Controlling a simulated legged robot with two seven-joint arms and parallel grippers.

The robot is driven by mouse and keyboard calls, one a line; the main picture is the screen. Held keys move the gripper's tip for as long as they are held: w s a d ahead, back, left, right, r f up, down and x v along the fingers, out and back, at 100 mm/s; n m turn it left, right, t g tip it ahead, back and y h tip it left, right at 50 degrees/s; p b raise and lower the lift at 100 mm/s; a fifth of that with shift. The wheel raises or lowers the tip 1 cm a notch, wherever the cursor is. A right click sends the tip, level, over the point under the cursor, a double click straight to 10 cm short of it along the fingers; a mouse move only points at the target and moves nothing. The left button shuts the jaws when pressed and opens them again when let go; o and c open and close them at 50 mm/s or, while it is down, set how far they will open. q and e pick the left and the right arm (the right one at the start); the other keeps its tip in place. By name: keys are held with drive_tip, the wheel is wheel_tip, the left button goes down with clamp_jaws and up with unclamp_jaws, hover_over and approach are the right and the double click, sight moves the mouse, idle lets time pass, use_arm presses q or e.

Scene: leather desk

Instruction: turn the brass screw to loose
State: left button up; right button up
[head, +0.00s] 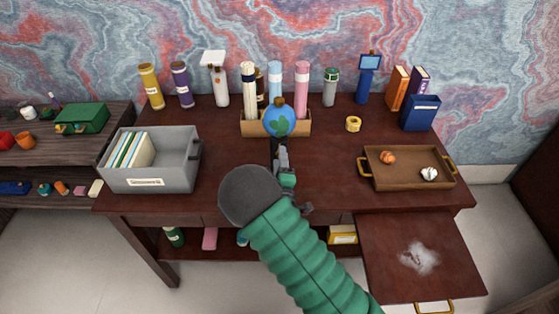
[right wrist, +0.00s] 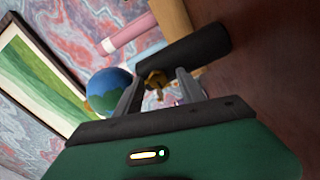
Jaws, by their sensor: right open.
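A blue-green globe (head: 280,119) with a brown cap stands near the back middle of the desk, and it shows on the left in the right wrist view (right wrist: 109,91). In that view a dark cylindrical part (right wrist: 190,54) lies beyond my fingers. A small brass piece, seemingly the brass screw (right wrist: 156,82), shows between and beyond my fingertips. My right gripper (head: 281,148) reaches over the desk to just in front of the globe. Its fingers are apart in the right wrist view (right wrist: 158,88). I cannot tell whether they touch the brass piece. My left gripper is not in view.
A cardboard box (head: 250,128) with rolled tubes stands behind the globe. A grey file box (head: 180,170) is at left. A yellow tape roll (head: 353,124) and brown tray (head: 400,181) are at right. The desk (head: 335,175) is clear between gripper and tray.

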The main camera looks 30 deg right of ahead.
drive_tip(key=p+v, duration=0.4)
drive_tip(key=v, duration=1.3)
drive_tip(key=shift+p, duration=0.4)
drive_tip(key=shift+w, duration=0.1)
